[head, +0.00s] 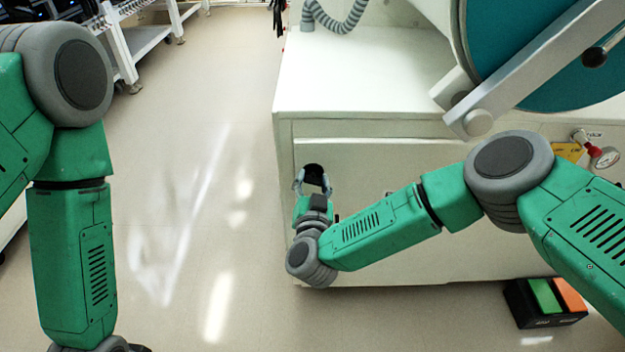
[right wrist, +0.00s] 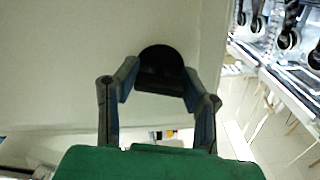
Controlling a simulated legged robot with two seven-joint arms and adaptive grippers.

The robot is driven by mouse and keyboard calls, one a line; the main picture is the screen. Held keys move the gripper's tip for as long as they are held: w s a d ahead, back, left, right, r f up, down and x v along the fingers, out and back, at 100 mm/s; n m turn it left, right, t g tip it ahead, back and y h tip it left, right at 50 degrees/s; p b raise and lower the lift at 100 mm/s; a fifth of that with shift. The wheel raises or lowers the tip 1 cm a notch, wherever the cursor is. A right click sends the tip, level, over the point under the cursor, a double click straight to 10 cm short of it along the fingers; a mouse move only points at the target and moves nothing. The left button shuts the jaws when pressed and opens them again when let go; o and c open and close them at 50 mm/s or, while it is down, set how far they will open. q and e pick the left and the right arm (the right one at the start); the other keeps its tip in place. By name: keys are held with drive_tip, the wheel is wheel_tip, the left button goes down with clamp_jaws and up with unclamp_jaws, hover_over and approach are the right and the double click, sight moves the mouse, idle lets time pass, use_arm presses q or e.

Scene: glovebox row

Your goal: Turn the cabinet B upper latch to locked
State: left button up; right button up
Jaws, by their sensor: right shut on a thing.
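A black latch (head: 314,170) with a rounded top sits on the front of the white cabinet (head: 395,160), near the left end of its panel. My right gripper (head: 313,184) is at the latch with a finger on each side of it. In the right wrist view my right gripper (right wrist: 160,82) is shut on the black latch (right wrist: 160,60), whose lower part is between the fingertips. No readable marking shows whether the latch is locked. My left arm hangs at the left of the head view, and its gripper is out of the frame.
A large teal round door (head: 540,50) with a pale bar is at upper right. A pedal box (head: 545,303) stands on the floor. A white rack (head: 140,40) is at upper left; floor between is clear.

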drive_tip(key=m, duration=0.3)
drive_tip(key=shift+m, duration=0.4)
drive_tip(key=m, duration=0.3)
drive_tip(key=shift+f+m+b, duration=0.1)
drive_tip(key=shift+m+b, duration=0.2)
drive_tip(key=m, duration=0.3)
drive_tip(key=shift+b, duration=0.35)
drive_tip(key=shift+s+f+m+b, duration=0.1)
drive_tip(key=shift+m+b, duration=0.3)
drive_tip(key=shift+m, duration=1.4)
drive_tip(key=o, duration=1.2)
drive_tip(key=shift+c, duration=0.2)
drive_tip(key=shift+o, duration=0.2)
